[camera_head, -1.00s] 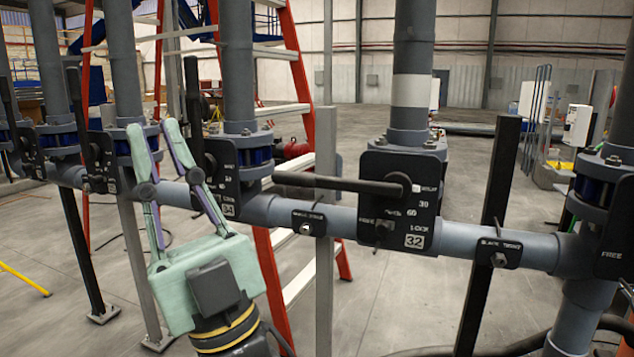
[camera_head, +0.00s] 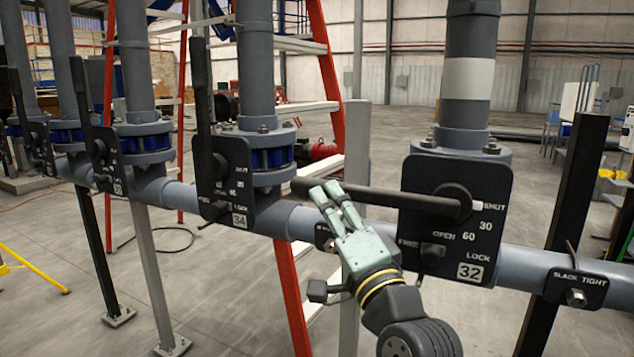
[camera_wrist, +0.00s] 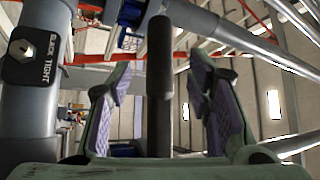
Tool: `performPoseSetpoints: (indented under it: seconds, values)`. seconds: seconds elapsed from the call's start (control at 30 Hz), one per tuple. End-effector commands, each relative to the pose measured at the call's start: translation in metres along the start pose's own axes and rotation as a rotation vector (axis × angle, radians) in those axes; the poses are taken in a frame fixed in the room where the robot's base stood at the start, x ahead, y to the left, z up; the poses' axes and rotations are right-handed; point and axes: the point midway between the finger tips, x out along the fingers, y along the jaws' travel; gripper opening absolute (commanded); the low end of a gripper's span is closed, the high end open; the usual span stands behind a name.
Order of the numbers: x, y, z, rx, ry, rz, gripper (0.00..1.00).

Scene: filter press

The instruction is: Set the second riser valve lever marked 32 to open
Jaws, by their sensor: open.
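The valve plate marked 32 (camera_head: 455,220) is on a riser with a white band, right of centre in the head view. Its black lever (camera_head: 385,197) lies nearly level, running left from the pivot beside the word SHUT. My gripper (camera_head: 325,190) is open at the lever's left end, pointing up and to the left. In the wrist view the lever (camera_wrist: 160,85) stands between the two open purple-padded fingers (camera_wrist: 160,100). I see a gap on both sides of it there. The head view does not show whether a finger touches it.
The valve plate marked 34 (camera_head: 222,180) with its upright lever (camera_head: 200,95) stands just left of my gripper. A SLACK/TIGHT tag (camera_head: 577,290) and a dark post (camera_head: 565,220) are at right.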

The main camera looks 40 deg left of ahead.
Motion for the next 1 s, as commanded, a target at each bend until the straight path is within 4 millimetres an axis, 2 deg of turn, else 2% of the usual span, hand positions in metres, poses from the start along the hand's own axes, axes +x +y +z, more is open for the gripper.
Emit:
performPoseSetpoints:
  seconds: [0.03, 0.2, 0.4, 0.77, 1.0]
  values:
    - [0.012, -0.003, 0.000, 0.004, -0.004, 0.000, 0.46]
    - [0.043, -0.003, 0.000, 0.001, -0.002, -0.001, 0.46]
    - [0.063, -0.001, -0.001, -0.001, 0.001, 0.000, 0.46]
    - [0.068, 0.000, 0.000, -0.002, 0.002, -0.001, 0.46]
    - [0.068, 0.000, 0.000, -0.002, 0.002, -0.001, 0.30]
